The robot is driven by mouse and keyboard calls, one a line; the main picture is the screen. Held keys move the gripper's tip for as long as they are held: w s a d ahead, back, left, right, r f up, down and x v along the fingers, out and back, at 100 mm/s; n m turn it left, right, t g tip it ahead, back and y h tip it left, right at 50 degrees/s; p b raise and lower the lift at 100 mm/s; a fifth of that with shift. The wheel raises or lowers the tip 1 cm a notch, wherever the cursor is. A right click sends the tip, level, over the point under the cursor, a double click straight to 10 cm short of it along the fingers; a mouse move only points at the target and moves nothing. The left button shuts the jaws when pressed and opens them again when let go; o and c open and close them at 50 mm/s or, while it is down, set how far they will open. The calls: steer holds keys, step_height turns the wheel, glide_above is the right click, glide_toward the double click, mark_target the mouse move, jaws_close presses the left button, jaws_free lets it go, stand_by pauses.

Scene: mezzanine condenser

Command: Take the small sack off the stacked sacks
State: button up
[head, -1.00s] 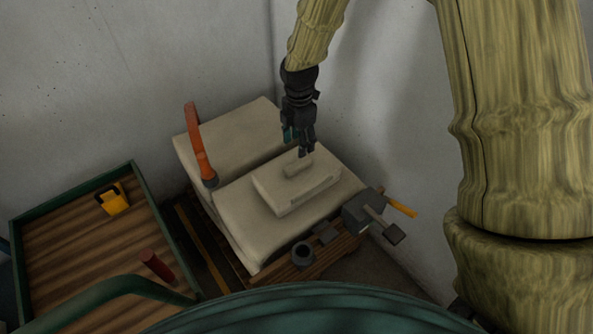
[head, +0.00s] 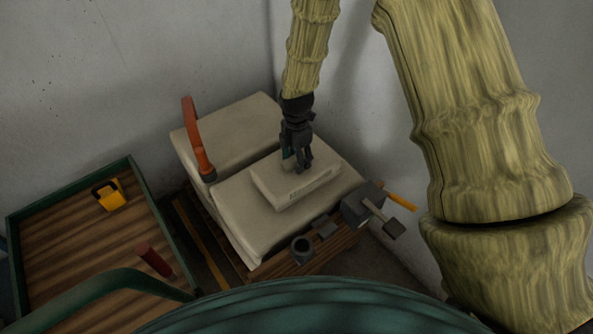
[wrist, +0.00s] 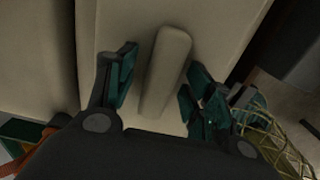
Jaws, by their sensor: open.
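The small sack (head: 293,186) is a pale, flat block with a raised ridge on top. It lies on the front one of the large stacked sacks (head: 242,218). My gripper (head: 297,167) points down over the small sack, at its top. In the wrist view my gripper (wrist: 156,92) is open, its green-padded fingers on either side of the small sack's raised ridge (wrist: 165,72). The ridge lies between the fingers with a gap on each side. In the head view the gripper hides the ridge. I cannot tell whether the fingertips touch the sack's top.
A vise-like grey block (head: 361,205) and a dark cup (head: 302,250) are at the pallet's front right. A green-rimmed wooden tray (head: 68,193) at left holds a yellow padlock-like thing (head: 111,195). Walls close in behind.

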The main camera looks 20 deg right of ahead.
jaws_close()
steer(key=shift+r, duration=0.2)
stand_by(0.4)
